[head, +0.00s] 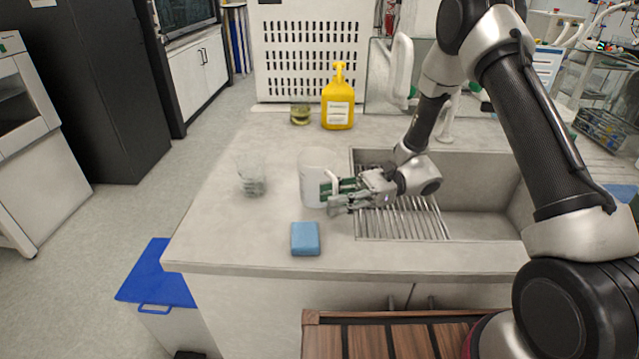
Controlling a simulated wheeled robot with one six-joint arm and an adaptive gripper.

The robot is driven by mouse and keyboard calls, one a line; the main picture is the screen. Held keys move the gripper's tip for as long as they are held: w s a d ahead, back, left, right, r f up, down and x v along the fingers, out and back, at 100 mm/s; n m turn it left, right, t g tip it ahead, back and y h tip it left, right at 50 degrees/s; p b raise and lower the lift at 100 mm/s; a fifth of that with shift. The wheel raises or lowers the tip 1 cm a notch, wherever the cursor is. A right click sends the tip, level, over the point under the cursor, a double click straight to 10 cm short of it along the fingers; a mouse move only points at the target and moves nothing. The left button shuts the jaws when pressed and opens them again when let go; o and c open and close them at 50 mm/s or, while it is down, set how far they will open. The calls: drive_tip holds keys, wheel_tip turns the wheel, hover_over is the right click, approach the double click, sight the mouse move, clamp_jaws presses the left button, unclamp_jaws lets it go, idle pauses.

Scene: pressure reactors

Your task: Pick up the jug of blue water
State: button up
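A whitish jug (311,172) stands upright on the counter left of the sink. Its handle is on the right side, facing my gripper. No blue water can be made out inside it. My gripper (333,197) reaches in from the right, level with the jug's lower half. Its fingertips are at the handle and overlap it in the picture. Whether the fingers are closed on the handle or only around it cannot be told from this view.
A clear glass beaker (251,176) stands left of the jug, and a blue sponge (305,239) lies in front. A yellow pump bottle (339,103) and small glass (299,112) stand behind. The sink (487,180) with its metal rack (416,225) lies right.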

clamp_jaws()
drive_tip(key=shift+r, duration=0.2)
idle(0.3)
